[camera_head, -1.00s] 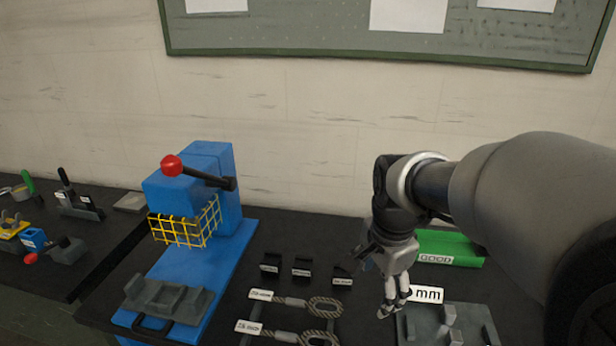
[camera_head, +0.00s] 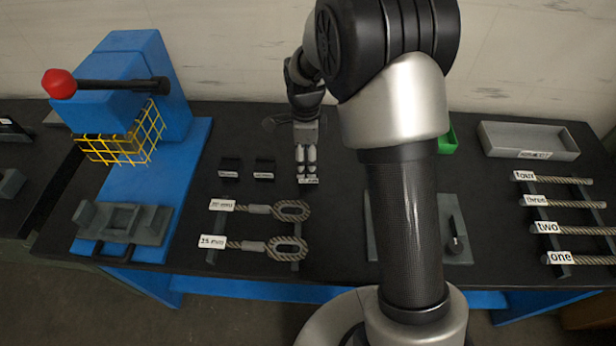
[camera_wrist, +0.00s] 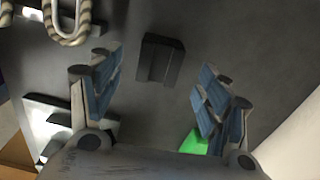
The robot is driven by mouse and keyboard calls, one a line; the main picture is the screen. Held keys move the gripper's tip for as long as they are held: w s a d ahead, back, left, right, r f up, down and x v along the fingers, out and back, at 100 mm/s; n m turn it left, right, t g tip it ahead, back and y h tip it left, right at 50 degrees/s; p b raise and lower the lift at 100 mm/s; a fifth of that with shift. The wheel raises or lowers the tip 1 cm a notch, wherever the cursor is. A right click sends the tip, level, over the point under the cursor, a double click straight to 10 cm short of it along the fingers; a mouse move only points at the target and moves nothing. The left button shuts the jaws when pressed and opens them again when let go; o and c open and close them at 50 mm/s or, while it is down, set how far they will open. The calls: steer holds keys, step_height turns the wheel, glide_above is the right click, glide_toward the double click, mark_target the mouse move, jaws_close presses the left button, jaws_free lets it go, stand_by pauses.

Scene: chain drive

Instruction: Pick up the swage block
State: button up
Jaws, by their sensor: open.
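Small black labelled blocks stand in a row on the dark bench; I take them for swage blocks, but their labels are too small to read. In the head view one is at the left (camera_head: 229,167), one in the middle (camera_head: 264,168). The third is mostly hidden behind my gripper (camera_head: 306,163), with its pale label (camera_head: 308,181) showing below the fingers. In the wrist view my gripper (camera_wrist: 158,72) is open and empty, pointing down. A dark stepped block (camera_wrist: 161,59) lies between and beyond its fingers, apart from both.
Two looped ropes tagged in mm (camera_head: 290,210) lie in front of the blocks. A blue press (camera_head: 130,85) with a yellow guard stands left. Right are a grey tray (camera_head: 528,141), a rack of numbered ropes (camera_head: 565,203) and a green item (camera_head: 447,142). My arm hides the middle.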

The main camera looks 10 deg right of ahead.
steer(key=f+b, duration=0.1)
steer(key=f, duration=0.4)
steer(key=f+b, duration=0.1)
steer(key=f, duration=0.1)
steer(key=shift+d+f+b, duration=0.3)
steer(key=shift+r, duration=0.1)
steer(key=shift+s, duration=0.1)
jaws_close()
stand_by(0.5)
